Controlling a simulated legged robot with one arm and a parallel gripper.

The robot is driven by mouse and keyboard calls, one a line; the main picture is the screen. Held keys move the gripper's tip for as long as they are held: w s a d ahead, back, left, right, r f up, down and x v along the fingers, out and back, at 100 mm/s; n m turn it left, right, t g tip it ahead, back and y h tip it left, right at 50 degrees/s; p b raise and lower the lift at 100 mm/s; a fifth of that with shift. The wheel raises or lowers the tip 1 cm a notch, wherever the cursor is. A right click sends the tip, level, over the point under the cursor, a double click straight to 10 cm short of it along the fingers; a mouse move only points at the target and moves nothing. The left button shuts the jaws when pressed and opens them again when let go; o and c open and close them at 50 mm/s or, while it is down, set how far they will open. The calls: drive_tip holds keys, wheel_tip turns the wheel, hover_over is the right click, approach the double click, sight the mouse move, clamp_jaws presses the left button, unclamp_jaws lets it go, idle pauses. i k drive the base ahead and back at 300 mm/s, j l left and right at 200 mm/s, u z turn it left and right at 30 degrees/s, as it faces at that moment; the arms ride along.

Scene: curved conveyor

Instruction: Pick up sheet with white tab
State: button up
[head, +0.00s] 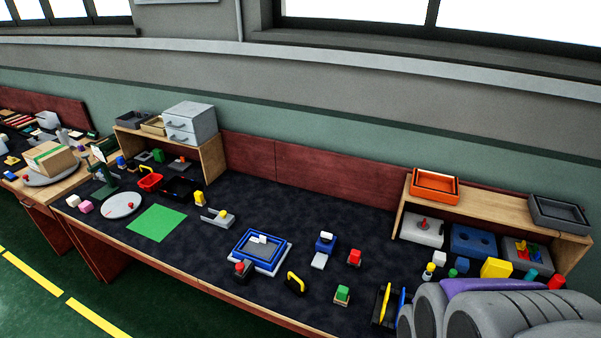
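A blue-rimmed tray (239,251) sits on a light base near the front middle of the dark bench top. A dark flat sheet (258,252) appears to lie inside the blue rim, with a small white tab (259,238) standing up from its upper part. The tab is small, and I cannot make out its exact shape. Grey rounded parts of my own arm fill the bottom right corner, well to the right of the tray. My gripper's fingers do not show.
Left of the tray are a grey block with a yellow knob (219,217), a green sheet (157,222) and a white disc (121,205). A red-topped block (243,271) and a yellow handle (297,282) stand close in front. Wooden shelves (483,212) stand at the right back.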

sight(259, 247)
drive_tip(key=i+l, duration=0.2)
drive_tip(key=i, duration=0.25)
drive_tip(key=i+l+u, duration=0.1)
drive_tip(key=i, duration=0.35)
drive_tip(key=l+u, duration=0.15)
drive_tip(key=u, duration=2.3)
drive_tip(key=l, duration=0.1)
